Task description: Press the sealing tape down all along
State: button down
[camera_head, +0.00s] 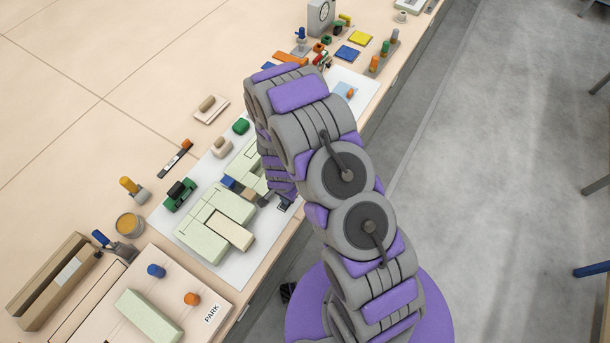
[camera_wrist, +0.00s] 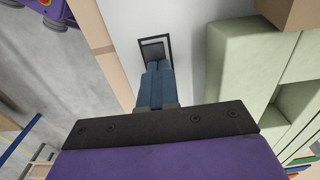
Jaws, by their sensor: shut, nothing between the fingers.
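My gripper (camera_wrist: 153,72) is shut and empty, with its blue fingers together. In the wrist view its tips are over the white mat, close to a dark square outline (camera_wrist: 143,42) with a grey patch inside. Pale green blocks (camera_head: 205,241) stand on the white mat (camera_head: 168,222) left of my arm; one green block (camera_wrist: 235,65) shows right of the fingers, apart from them. A cream block (camera_head: 229,229) lies among them. A small brown piece (camera_wrist: 290,10) sits on the green block's edge. I cannot make out a sealing tape strip for certain; my arm hides part of the blocks.
A tray marked PARK (camera_head: 224,290) is at the lower left, with blue and orange knobs and a green block. Floor lies right of the table edge.

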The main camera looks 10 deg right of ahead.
jog(key=shift+s, duration=0.1)
jog(key=shift+r+p, duration=1.05)
jog(key=shift+r, duration=0.4)
jog(key=shift+r+p, duration=1.15)
jog(key=shift+r, duration=0.9)
